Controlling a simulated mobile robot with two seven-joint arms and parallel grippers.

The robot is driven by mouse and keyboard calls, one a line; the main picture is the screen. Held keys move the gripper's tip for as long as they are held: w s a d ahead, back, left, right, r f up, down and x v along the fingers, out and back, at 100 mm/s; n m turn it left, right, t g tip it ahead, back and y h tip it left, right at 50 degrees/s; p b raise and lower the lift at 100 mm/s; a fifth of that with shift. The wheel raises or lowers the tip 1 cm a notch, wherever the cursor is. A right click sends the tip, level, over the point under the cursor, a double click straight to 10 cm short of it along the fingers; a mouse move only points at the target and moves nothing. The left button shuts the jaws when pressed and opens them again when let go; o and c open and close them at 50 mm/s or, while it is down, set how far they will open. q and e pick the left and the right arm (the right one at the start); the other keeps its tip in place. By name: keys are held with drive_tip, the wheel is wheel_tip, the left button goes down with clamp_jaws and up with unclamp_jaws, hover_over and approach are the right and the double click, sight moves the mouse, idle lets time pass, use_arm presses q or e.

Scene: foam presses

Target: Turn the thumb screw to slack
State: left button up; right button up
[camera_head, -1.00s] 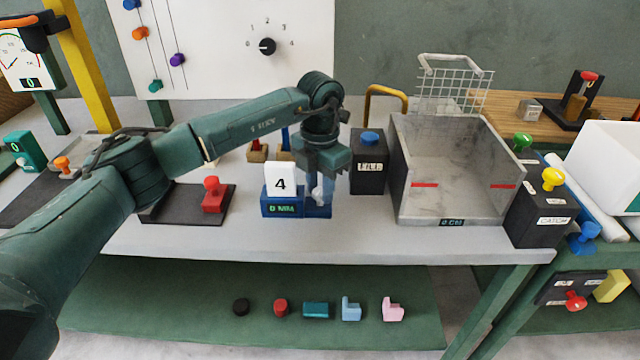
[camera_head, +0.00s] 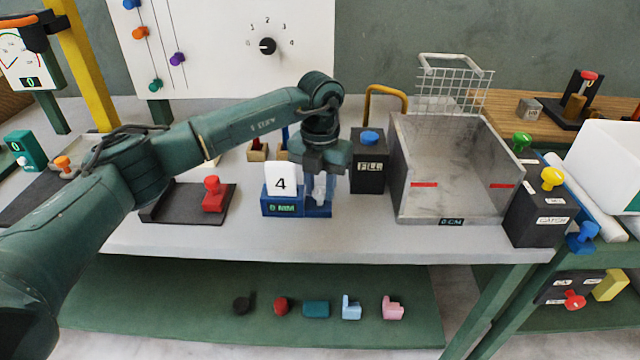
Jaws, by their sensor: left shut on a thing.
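A blue fixture (camera_head: 283,207) stands on the grey bench, with a white card marked 4 (camera_head: 280,179) and a small green readout on its front. My left gripper (camera_head: 319,190) points down over the right part of this fixture. It is shut on a small pale upright piece there, which appears to be the thumb screw. The fingers and wrist hide most of that piece, so I cannot read its turn angle. My right gripper is not in view.
A black box marked FILL with a blue button (camera_head: 369,160) stands close right of the gripper. Beyond it is a grey open bin (camera_head: 455,175). A red knob on a dark plate (camera_head: 212,194) lies left. The bench front is clear.

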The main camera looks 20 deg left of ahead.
use_arm(q)
drive_tip(key=o, duration=1)
drive_tip(key=shift+c, duration=0.2)
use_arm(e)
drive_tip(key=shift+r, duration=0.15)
use_arm(q)
drive_tip(key=shift+a, duration=0.1)
drive_tip(key=shift+r, duration=0.15)
